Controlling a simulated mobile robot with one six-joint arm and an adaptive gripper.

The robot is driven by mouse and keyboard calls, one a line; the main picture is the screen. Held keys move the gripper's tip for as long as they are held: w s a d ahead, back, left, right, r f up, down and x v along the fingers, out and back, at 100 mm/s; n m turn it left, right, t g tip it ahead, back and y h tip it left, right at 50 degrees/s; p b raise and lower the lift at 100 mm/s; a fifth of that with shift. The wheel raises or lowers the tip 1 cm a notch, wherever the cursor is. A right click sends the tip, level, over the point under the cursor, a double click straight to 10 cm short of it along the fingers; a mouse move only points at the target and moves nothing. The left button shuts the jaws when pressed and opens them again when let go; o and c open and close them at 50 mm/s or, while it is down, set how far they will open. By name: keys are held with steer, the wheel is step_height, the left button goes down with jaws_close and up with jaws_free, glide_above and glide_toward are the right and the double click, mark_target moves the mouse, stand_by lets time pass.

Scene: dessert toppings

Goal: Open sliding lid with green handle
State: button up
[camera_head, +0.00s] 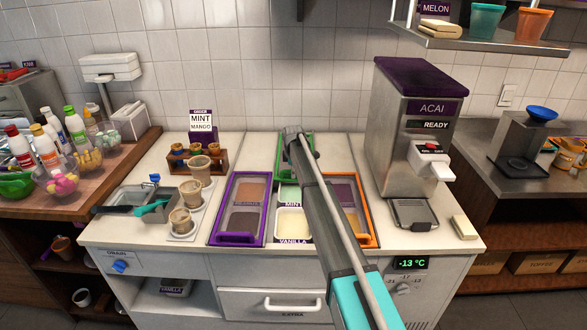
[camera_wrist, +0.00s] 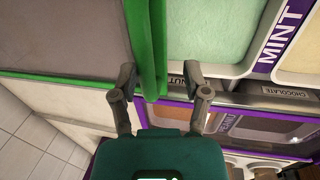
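The green-handled lid is a grey panel (camera_wrist: 60,35) at the left of the wrist view, with a green handle bar (camera_wrist: 151,60) along its edge. My gripper (camera_wrist: 160,75) is open, with one finger on each side of the bar; whether they touch it is unclear. Right of the bar, pale green mint (camera_wrist: 215,30) lies uncovered. In the head view, mint (camera_head: 289,194) and vanilla (camera_head: 293,221) tubs show uncovered in the middle well, and part of its green frame (camera_head: 279,155) shows behind. My arm hides the handle and gripper there.
A purple-framed lid (camera_head: 236,239) covers the left well, and an orange-framed lid (camera_head: 364,213) is on the right, partly behind my arm. The acai machine (camera_head: 412,130) stands right of the wells. Cups (camera_head: 180,220) and a rack (camera_head: 197,160) stand left.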

steer(key=s+r+p, duration=0.1)
steer(key=s, duration=2.3)
steer(key=shift+s, duration=0.1)
steer(key=shift+r, duration=0.15)
